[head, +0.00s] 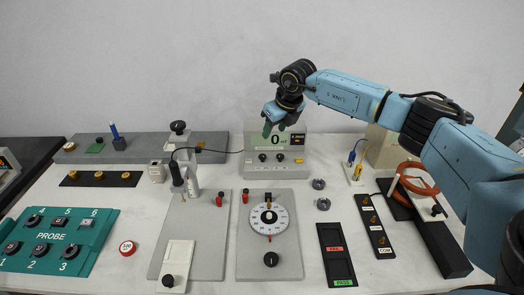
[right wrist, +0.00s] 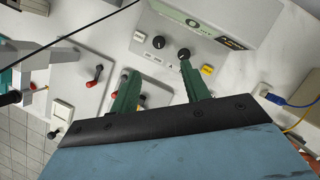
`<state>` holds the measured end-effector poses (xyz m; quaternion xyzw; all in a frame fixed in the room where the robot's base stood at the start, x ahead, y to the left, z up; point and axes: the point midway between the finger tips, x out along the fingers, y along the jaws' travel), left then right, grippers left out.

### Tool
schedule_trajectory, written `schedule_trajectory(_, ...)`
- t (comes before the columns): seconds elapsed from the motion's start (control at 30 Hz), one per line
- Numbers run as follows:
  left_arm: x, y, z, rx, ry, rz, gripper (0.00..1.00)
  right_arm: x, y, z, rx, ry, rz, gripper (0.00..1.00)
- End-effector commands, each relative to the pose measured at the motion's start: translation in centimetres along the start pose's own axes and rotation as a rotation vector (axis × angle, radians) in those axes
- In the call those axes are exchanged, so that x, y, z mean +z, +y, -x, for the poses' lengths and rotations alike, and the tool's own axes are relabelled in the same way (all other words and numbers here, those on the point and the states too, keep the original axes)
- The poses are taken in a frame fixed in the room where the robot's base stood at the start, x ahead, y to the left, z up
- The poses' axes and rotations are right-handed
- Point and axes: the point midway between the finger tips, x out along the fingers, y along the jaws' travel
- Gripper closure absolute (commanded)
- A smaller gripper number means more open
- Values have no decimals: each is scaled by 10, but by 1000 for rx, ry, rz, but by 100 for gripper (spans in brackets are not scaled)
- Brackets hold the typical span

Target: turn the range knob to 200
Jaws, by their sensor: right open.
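The grey meter (head: 277,170) stands at the back middle, its display reading 0. Two black knobs sit on its sloped front: a left knob (head: 262,157) and a right knob (head: 280,157). Their labels are too small to read, so I cannot tell which is the range knob. The right wrist view also shows the left knob (right wrist: 158,42) and right knob (right wrist: 183,54). My right gripper (head: 275,127) is open and empty, above and in front of the meter. In the wrist view one green fingertip appears close to the right knob; contact cannot be told. My left gripper is out of view.
A yellow button (head: 299,161) sits right of the knobs. In front is a plate with a round white dial (head: 269,218) and a black knob (head: 270,259). A probe stand (head: 190,180) is to the left. A black cable runs to the meter's left side.

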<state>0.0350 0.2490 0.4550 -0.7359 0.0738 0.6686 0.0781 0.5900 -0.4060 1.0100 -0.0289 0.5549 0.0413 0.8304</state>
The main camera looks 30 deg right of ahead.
Motion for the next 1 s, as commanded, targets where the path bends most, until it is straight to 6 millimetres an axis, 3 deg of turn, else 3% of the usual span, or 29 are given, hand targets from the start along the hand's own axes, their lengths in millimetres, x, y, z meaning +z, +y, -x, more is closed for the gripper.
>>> schedule_trajectory(0.6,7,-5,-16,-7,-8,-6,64,-1,3,-108,2,2,1,53)
schedule_trajectory(0.8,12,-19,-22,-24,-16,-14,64,0,2,-126,4,0,2,53)
schedule_trajectory(1.0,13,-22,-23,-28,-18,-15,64,0,2,-131,4,0,2,53)
